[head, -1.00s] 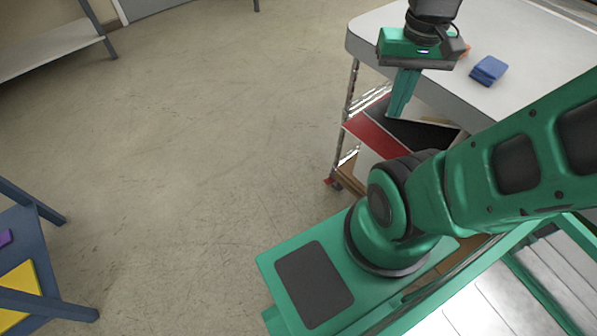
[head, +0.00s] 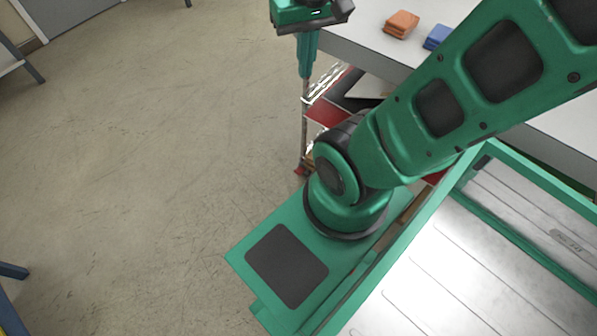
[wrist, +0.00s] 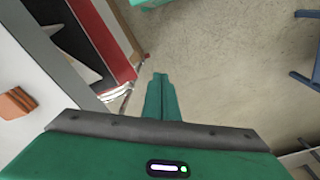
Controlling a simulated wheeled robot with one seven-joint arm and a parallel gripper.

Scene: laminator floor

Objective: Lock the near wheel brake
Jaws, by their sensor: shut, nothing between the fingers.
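The cart (head: 353,53) has a pale top, a metal corner post and lower shelves. A small red piece at the foot of that post, likely the near wheel brake (head: 299,171), shows in the head view; its lever position is too small to tell. My gripper (head: 305,76) is shut and empty, pointing down in front of the cart's near corner post, well above the red piece. In the wrist view the shut fingers (wrist: 160,76) point towards open floor, beside the post.
An orange cloth stack (head: 401,24) and a blue one (head: 437,38) lie on the cart top. A red-edged shelf (head: 327,112) sits below. The floor (head: 150,150) left of the cart is clear. Blue table legs (head: 14,271) stand at the far left.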

